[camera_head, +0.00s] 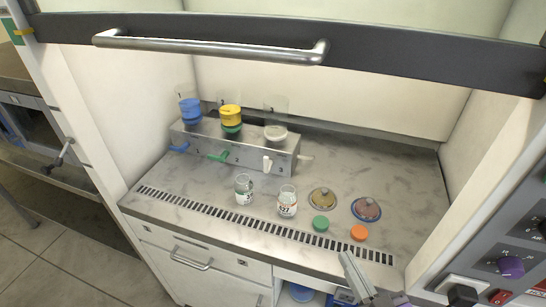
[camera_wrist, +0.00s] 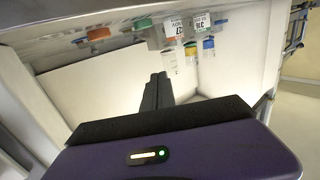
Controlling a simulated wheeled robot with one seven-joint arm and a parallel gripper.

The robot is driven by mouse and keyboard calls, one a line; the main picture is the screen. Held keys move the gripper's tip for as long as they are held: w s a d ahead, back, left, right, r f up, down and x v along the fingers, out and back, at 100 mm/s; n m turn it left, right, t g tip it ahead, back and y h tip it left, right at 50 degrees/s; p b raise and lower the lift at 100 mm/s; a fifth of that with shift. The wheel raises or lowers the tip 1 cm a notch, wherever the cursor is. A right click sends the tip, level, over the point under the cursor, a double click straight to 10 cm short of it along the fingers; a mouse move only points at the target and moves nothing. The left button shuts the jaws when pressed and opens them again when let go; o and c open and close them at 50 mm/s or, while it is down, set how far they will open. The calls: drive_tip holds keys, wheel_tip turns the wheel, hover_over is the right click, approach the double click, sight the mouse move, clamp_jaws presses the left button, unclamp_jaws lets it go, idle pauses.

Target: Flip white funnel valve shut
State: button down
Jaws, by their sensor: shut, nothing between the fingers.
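A metal manifold block (camera_head: 240,155) stands at the back left of the hood's worktop and carries three funnels. The white funnel (camera_head: 275,132) is at its right end. The white valve handle (camera_head: 267,164) on the block's front below it hangs down, while the blue handle (camera_head: 179,149) and green handle (camera_head: 219,156) point out to the left. My gripper (camera_head: 346,258) is at the front edge of the worktop, at lower right, well apart from the valve. It is shut and empty; its fingers also show in the wrist view (camera_wrist: 158,80). The white handle cannot be made out in the wrist view.
Two labelled bottles (camera_head: 244,189) (camera_head: 287,201) stand in front of the block. A green cap (camera_head: 320,223), an orange cap (camera_head: 359,232) and two round lids (camera_head: 322,198) (camera_head: 366,209) lie to the right. The raised sash with its handle (camera_head: 210,45) crosses above.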

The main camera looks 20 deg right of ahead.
drive_tip(key=w+d+r+m+g+p, duration=0.15)
drive_tip(key=w+r, duration=0.25)
drive_tip(key=w, duration=0.5)
drive_tip(key=w+r+m+g+y+p, duration=0.1)
drive_tip(key=w+r+m+g+p, duration=0.15)
drive_tip(key=w, duration=0.75)
drive_tip(key=w+d+r+m+g+p, duration=0.1)
drive_tip(key=w+r+g, duration=0.3)
drive_tip(key=w, duration=0.5)
drive_tip(key=shift+s+a+f+g+y, duration=0.45)
drive_tip(key=shift+s+f+g, duration=0.1)
drive_tip(key=shift+s, duration=0.15)
drive_tip(key=shift+s+a+f+g+y, duration=0.35)
drive_tip(key=shift+s+a+f+g, duration=0.15)
drive_tip(key=shift+s, duration=0.2)
drive_tip(key=shift+w, duration=0.1)
drive_tip(key=p, duration=0.1)
approach(270, 166)
drive_tip(key=x, duration=0.3)
drive_tip(key=shift+w+a+f, duration=0.15)
drive_tip(key=shift+w+f, duration=0.15)
drive_tip(key=shift+r+p, duration=0.1)
drive_tip(key=shift+p, duration=0.25)
